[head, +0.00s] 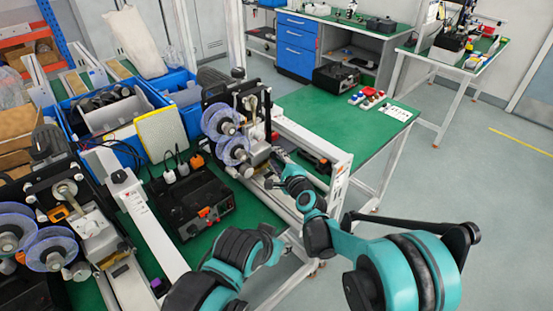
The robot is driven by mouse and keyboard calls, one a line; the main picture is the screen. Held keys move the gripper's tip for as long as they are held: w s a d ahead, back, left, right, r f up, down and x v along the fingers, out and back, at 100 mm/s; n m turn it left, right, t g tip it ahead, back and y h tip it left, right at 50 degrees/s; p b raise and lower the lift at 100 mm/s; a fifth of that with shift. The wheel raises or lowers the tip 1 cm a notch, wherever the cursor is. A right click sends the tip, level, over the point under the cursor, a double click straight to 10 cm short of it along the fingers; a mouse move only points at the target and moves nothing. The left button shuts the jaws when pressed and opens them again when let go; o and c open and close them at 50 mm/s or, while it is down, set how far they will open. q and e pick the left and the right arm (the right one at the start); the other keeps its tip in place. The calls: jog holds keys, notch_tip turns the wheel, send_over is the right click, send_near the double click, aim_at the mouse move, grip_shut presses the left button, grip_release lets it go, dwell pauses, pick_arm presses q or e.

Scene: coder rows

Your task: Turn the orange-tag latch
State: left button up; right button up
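Two coder machines with clear blue-tinted reels stand at the bench: one in the middle (232,128) and one at the left (65,225). A small orange part (58,213) shows on the left coder; I cannot tell if it is the latch's tag. A small orange-brown spot shows at the middle coder's right side, too small to make out. My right arm reaches in from the lower right, and my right gripper (277,170) is at the front lower right of the middle coder. Its fingers are too small and dark to tell open from shut, or whether they touch. My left gripper is not visible.
A black power box (192,203) with orange parts sits between the coders on the green bench. Blue bins (138,95) and a yellow-edged panel (161,133) stand behind it. White rails (148,233) run along the bench. Green surface right of the middle coder is mostly clear.

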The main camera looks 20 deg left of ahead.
jog(key=shift+d, duration=0.1)
jog(key=v, duration=1.2)
